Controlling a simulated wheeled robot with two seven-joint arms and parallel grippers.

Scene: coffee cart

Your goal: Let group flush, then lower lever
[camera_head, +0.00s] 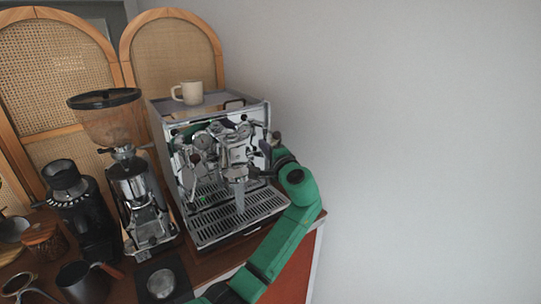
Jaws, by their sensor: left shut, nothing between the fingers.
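The chrome espresso machine (258,112) stands on the wooden counter. Its group head (235,152) is at the middle of the front. A pale vertical streak (239,196), looking like water, runs from below the group to the drip tray (262,208). My left gripper (262,172) is shut and empty at the right side of the group, its green arm reaching up from the bottom. The group lever is small and partly mixed with the dark gripper parts, so its position and any contact are unclear. My right gripper is out of view.
A cream mug (189,93) stands on top of the machine. A grinder (133,185) and a smaller black grinder (84,205) stand to its left. A dark pitcher (80,281) and a tamper (160,283) are in front. A bare wall is on the right.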

